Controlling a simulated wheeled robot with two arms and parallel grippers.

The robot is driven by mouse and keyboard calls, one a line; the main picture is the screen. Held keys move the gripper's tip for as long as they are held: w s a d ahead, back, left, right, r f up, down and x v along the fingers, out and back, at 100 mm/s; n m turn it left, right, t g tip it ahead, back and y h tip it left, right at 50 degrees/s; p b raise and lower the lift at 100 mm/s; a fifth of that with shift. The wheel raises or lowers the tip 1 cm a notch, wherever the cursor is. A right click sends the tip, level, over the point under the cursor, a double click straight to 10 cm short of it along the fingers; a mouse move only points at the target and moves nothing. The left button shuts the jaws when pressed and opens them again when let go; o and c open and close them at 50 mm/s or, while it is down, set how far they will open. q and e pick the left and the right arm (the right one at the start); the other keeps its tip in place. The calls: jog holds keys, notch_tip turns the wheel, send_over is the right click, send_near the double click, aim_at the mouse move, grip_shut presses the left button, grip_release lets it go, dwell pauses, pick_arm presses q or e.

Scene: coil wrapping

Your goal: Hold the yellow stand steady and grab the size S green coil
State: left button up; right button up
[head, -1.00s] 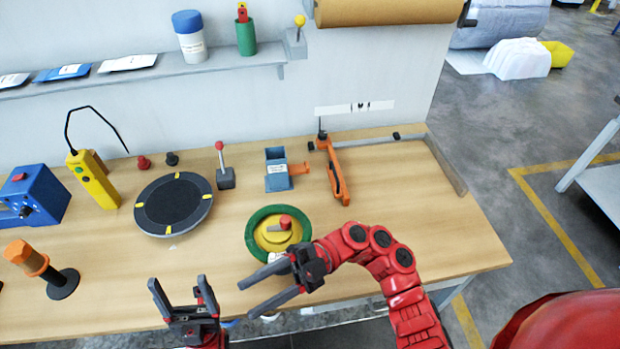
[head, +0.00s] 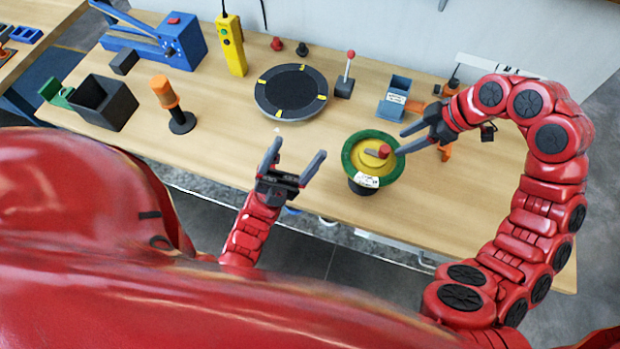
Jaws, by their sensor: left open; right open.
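The green coil (head: 389,176) is a ring around the yellow stand (head: 362,160), near the front edge of the workbench. The stand has a red knob (head: 384,150) on top, and a white label (head: 367,181) shows at its front; its print is too small to read. My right gripper (head: 402,141) is open, its fingers pointing left at the right side of the coil and close to the red knob. I cannot tell whether it touches. My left gripper (head: 297,153) is open and empty, left of the coil and apart from it, fingers pointing up in the picture.
A black round turntable (head: 291,91) with yellow marks lies behind. A red-knobbed lever (head: 346,75) and a blue box (head: 397,95) stand behind the coil. An orange-handled tool (head: 166,95) and a dark open box (head: 103,102) are at left. Bench between tool and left gripper is clear.

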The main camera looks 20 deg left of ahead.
pick_arm(q)
jog(key=w+d+f+m+g+y, duration=0.2)
jog(key=d+f+m+g+y, duration=0.2)
jog(key=m, duration=0.4)
jog(key=m+g+y, duration=0.1)
jog(key=m+y, duration=0.5)
jog(key=y, duration=0.2)
send_near(369, 168)
jog(key=s+a+r, duration=0.2)
jog(key=s+r, duration=0.2)
jog(key=r, duration=0.2)
jog(key=a+f+m+y, duration=0.3)
jog(key=f+m+y, duration=0.1)
jog(key=f, duration=0.3)
jog(key=shift+g, duration=0.3)
jog(key=x, duration=1.7)
jog(key=shift+w+a, duration=0.1)
jog(key=shift+w, duration=0.2)
jog(key=shift+c, duration=0.3)
grip_shut()
pick_arm(e)
jog(key=shift+c, duration=0.2)
